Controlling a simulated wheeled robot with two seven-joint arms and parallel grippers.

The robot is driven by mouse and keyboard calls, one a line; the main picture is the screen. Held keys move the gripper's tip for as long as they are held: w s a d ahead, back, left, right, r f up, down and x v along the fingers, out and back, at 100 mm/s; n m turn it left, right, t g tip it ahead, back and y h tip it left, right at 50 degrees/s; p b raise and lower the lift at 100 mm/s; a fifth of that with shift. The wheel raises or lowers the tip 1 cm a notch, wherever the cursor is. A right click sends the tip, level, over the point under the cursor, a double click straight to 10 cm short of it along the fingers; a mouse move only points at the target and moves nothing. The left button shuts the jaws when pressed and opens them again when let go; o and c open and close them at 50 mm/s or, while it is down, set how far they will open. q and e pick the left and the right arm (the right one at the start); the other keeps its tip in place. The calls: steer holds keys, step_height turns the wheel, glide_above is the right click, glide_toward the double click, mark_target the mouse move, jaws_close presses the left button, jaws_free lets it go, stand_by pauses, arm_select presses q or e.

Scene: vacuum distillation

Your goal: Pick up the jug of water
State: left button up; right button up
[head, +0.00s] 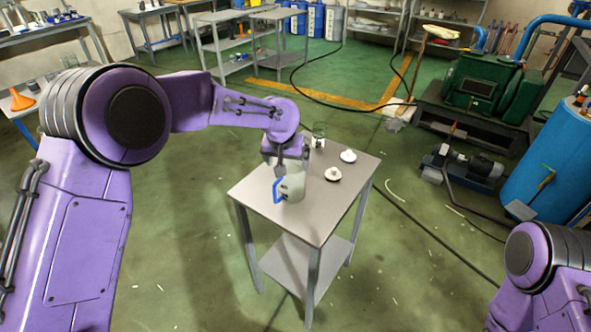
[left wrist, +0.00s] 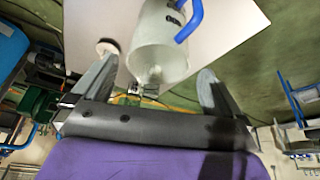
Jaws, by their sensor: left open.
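The jug (head: 294,187) is pale and translucent with a blue handle (head: 278,190), and it stands on a small grey table (head: 318,228). My left gripper (head: 280,168) is at the jug's upper part, pointing down and partly covering it. In the left wrist view the jug (left wrist: 160,42) lies ahead of and between the two spread fingers of my left gripper (left wrist: 158,72), with its blue handle (left wrist: 192,18) toward the right finger. No grip on the jug shows. I cannot tell the water level. My right gripper is out of view.
Two white lid-like pieces (head: 332,174) (head: 348,156) and a small glass item (head: 318,131) sit on the same table, right of and behind the jug. A green machine (head: 482,85) and a blue tank (head: 545,165) stand at right. Cables cross the green floor.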

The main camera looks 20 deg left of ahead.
mark_target(291, 177)
arm_select(q)
steer(key=p+x, duration=0.3)
steer(key=x, duration=0.7)
steer(key=shift+w+f, duration=0.1)
steer(key=shift+f, duration=0.05)
steer(key=shift+s, duration=0.25)
steer(key=shift+s+r, duration=0.15)
steer(key=shift+r, duration=0.15)
steer(key=shift+c, duration=1.2)
steer(key=c, duration=0.5)
steer(key=shift+f, duration=0.1)
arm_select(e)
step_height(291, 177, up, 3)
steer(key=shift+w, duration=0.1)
